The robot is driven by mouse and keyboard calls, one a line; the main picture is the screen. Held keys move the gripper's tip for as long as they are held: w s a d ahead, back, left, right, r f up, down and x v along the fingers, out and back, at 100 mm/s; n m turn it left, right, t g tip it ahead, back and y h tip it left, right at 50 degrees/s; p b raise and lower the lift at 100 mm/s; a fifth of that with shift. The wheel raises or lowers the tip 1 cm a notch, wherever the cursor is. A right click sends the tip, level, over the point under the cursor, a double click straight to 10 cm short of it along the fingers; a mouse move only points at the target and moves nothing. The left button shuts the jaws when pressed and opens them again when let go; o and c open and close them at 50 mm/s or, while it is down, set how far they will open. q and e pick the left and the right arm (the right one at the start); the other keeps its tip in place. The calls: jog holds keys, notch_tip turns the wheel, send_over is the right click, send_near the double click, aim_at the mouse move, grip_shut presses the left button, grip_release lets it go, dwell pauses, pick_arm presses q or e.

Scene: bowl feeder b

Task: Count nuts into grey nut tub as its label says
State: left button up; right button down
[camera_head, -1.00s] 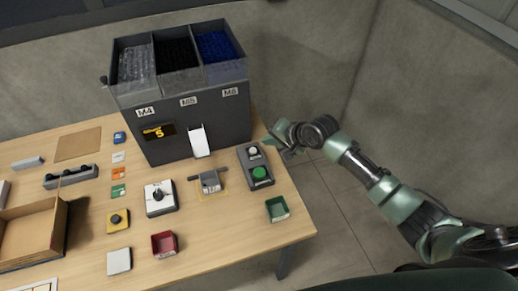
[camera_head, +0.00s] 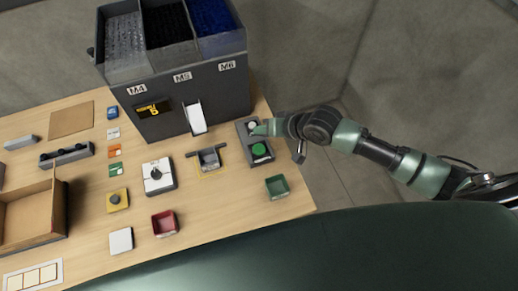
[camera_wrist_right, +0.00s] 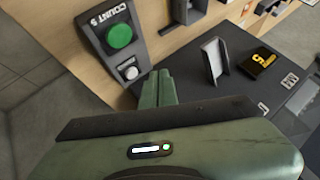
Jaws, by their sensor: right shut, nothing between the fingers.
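The grey nut tub (camera_head: 208,160) sits in a yellow outline on the table, below the white chute (camera_head: 196,119) of the dark feeder (camera_head: 215,92). Its label is too small to read. The feeder has three bins marked M4, M5 and M6, and a display (camera_head: 153,108) that appears to read 5. A control box (camera_head: 254,142) has a green button (camera_head: 259,149) and a small white button (camera_wrist_right: 130,72). My right gripper (camera_head: 261,129), also in the wrist view (camera_wrist_right: 157,88), is shut and empty, its tips close by the white button; contact is unclear. My left gripper is out of view.
A white box with a black knob (camera_head: 158,176) stands left of the tub. A yellow button box (camera_head: 117,200) and an open wooden box (camera_head: 30,215) are further left.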

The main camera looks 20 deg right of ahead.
jog(key=b, duration=0.5)
send_over(261, 151)
notch_tip(261, 151, down, 5)
jog(key=shift+d+f, duration=0.1)
jog(key=shift+f, duration=0.4)
jog(key=shift+f+b, duration=0.4)
jog(key=shift+f, duration=0.35)
dwell(0.5)
jog(key=shift+f, duration=0.4)
